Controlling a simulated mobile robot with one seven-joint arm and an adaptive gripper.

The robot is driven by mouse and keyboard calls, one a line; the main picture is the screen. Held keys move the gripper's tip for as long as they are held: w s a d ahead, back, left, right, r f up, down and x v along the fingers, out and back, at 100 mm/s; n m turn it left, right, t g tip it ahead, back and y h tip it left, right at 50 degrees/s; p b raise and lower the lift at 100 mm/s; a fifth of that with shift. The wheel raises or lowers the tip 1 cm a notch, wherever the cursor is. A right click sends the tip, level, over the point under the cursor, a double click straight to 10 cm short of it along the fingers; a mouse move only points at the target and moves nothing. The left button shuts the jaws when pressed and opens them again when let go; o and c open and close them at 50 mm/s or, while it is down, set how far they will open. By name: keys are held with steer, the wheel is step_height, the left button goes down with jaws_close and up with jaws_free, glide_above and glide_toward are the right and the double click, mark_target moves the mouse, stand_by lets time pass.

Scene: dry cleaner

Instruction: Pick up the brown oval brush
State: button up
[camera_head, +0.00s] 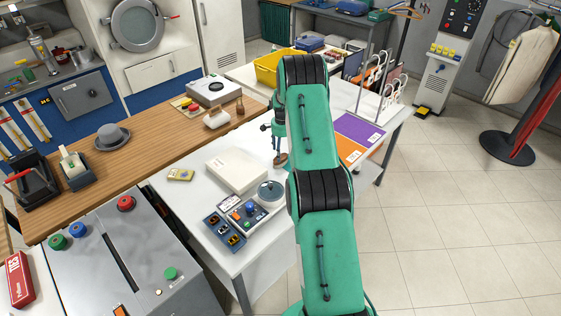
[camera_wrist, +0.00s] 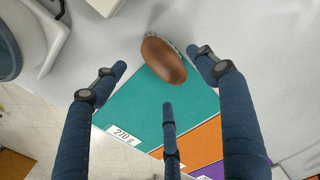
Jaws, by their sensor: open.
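The brown oval brush (camera_wrist: 164,60) lies at the upper middle of the wrist view, across the edge of a teal sheet (camera_wrist: 135,100) and the grey-white tabletop. Its smooth brown back faces up, and pale bristles show along its upper edge. My gripper (camera_wrist: 158,76) has three dark blue fingers spread apart, with the brush between and just beyond the tips, and nothing is gripped. In the head view the brush (camera_head: 281,160) shows small beside my green arm, which hides part of the table. A blue finger part of my gripper (camera_head: 277,135) shows above it.
Orange (camera_head: 350,150) and purple (camera_head: 358,130) sheets lie beside the teal one. A scale-like device (camera_head: 270,192), a flat white box (camera_head: 236,170) and a blue-buttoned control box (camera_head: 248,212) stand left of my arm. White wire racks (camera_head: 393,92) stand at the table's far right.

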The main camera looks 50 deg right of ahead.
mark_target(282, 157)
steer(key=shift+f, duration=2.6)
steer(key=c, duration=1.3)
